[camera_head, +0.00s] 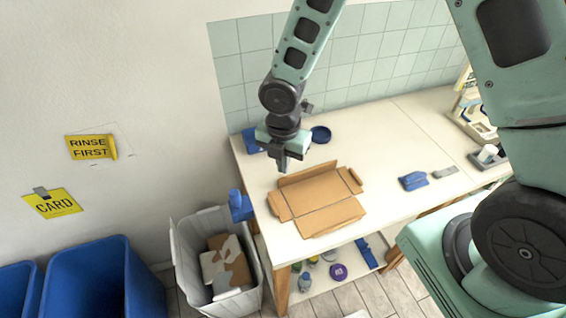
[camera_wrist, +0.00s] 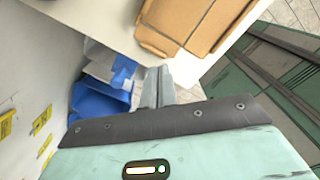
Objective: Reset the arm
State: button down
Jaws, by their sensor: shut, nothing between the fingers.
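My gripper (camera_head: 282,166) hangs over the left part of the white table, above the back left corner of an open cardboard box. It is shut and empty. In the wrist view my gripper (camera_wrist: 158,72) shows its two fingers together, pointing past the table edge. My arm comes down to it from the top of the head view. The flattened-looking open cardboard box (camera_head: 318,203) lies on the table, apart from the fingers as far as I can tell. The box also shows at the top of the wrist view (camera_wrist: 190,22).
The white table (camera_head: 365,160) holds a blue dish (camera_head: 320,134), a blue stapler-like object (camera_head: 413,181) and other items at right. A whitish bin (camera_head: 186,265) with cardboard pieces stands left of the table. Blue bins (camera_head: 88,280) stand further left. A tiled wall (camera_head: 372,48) is behind.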

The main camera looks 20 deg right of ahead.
notch_tip(320, 180, up, 2)
jog(key=shift+r+p, duration=0.25)
jog(key=shift+p, duration=0.35)
jog(key=s+a+r+m+b, duration=0.2)
jog(key=s+r+m+b, duration=0.1)
jog(key=s+m+b, duration=1.2)
jog(key=s+m, duration=0.4)
jog(key=s, duration=0.1)
jog(key=shift+a+y, duration=0.15)
jog(key=shift+y, duration=0.15)
jog(key=shift+w, duration=0.1)
